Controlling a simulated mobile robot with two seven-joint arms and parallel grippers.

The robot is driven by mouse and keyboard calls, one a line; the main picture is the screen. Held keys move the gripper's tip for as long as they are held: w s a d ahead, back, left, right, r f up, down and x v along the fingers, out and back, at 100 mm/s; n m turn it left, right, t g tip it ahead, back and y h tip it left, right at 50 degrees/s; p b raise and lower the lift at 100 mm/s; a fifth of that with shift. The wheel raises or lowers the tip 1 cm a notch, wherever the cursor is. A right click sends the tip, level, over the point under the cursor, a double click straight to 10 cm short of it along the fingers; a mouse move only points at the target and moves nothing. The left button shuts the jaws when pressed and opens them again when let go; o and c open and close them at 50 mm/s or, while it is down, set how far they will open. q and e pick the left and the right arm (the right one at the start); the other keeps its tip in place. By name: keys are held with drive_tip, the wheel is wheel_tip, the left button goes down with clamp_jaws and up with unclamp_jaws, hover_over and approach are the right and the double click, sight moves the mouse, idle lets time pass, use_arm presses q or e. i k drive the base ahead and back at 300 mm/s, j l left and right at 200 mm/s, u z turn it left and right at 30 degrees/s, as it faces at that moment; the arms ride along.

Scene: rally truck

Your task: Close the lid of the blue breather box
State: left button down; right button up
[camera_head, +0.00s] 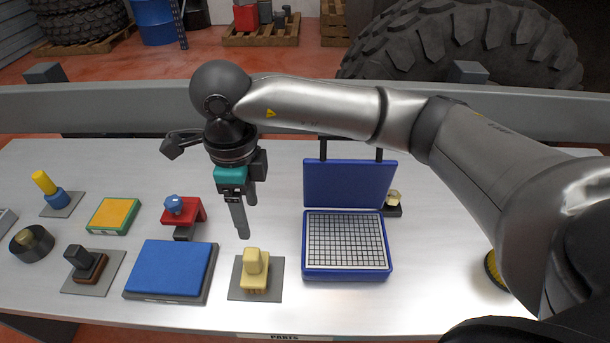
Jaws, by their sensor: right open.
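The blue breather box (310,271) stands on the metal bench, right of the middle. Its blue lid (348,184) is up, standing nearly upright at the back edge. A white grid panel (346,240) shows inside the box. My right gripper (246,219) points down to the left of the box, apart from it. Its fingers are open and nothing shows between them. My left gripper is not in view.
A cream block on a grey plate (255,273) is left of the box. A blue flat box (171,269) and red fixture (187,215) sit further left. A small knob fixture (393,200) stands close to the lid's right. A grey rail (110,106) runs behind the bench.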

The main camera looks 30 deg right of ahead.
sight(327, 183)
drive_tip(key=z, duration=1.3)
